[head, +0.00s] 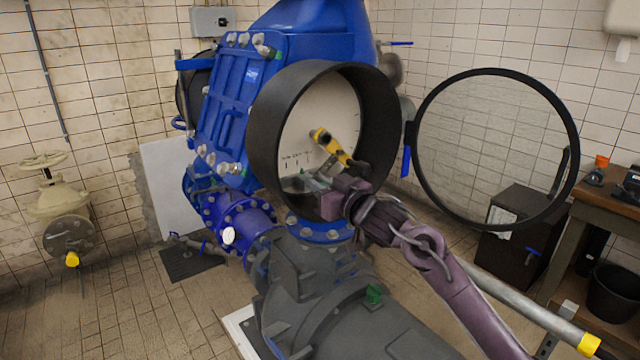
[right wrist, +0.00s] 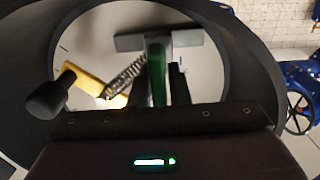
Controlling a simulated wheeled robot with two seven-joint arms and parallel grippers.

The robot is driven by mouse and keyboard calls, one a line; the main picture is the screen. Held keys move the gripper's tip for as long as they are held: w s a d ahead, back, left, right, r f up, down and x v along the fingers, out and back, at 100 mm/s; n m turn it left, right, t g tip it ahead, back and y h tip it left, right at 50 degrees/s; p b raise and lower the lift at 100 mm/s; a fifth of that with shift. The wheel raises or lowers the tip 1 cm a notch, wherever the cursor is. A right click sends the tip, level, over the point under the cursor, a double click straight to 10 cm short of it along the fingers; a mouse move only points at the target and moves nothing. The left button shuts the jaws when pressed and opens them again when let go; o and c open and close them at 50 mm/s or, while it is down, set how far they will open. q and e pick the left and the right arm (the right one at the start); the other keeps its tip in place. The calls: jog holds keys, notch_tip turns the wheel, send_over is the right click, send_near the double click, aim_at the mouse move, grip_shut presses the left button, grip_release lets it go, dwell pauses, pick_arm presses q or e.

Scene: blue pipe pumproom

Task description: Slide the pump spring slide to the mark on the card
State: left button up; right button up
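The pump spring slide, a grey block with a green grip (right wrist: 157,75), shows in the right wrist view. In the head view it is a small grey-green piece (head: 316,181) low inside the round black housing. A coil spring (right wrist: 126,77) runs from beside it to a yellow part (right wrist: 88,77); the yellow part (head: 330,146) also shows in the head view. My right gripper (right wrist: 158,88) reaches into the housing, its dark fingers close on both sides of the green grip. A pale card or plate (head: 300,140) with small dark ticks lies behind; its mark is too small to tell. My left gripper is out of view.
The black housing rim (head: 262,125) surrounds my right gripper. A round glass cover (head: 422,150) stands swung open to the right. A dark knob (right wrist: 52,95) sits near the rim at left in the wrist view. A wooden bench (head: 605,205) is at far right.

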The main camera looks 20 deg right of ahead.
grip_shut()
jog(key=d, duration=0.1)
jog(key=w+d, duration=0.1)
jog(key=shift+d+r+p, duration=0.15)
jog(key=shift+d+p, duration=0.15)
jog(key=shift+p, duration=0.05)
jog(key=shift+d, duration=0.3)
jog(key=shift+o, duration=0.9)
grip_release()
jog(key=shift+o, duration=1.3)
jog(key=shift+s+f, duration=0.1)
jog(key=shift+f, duration=0.1)
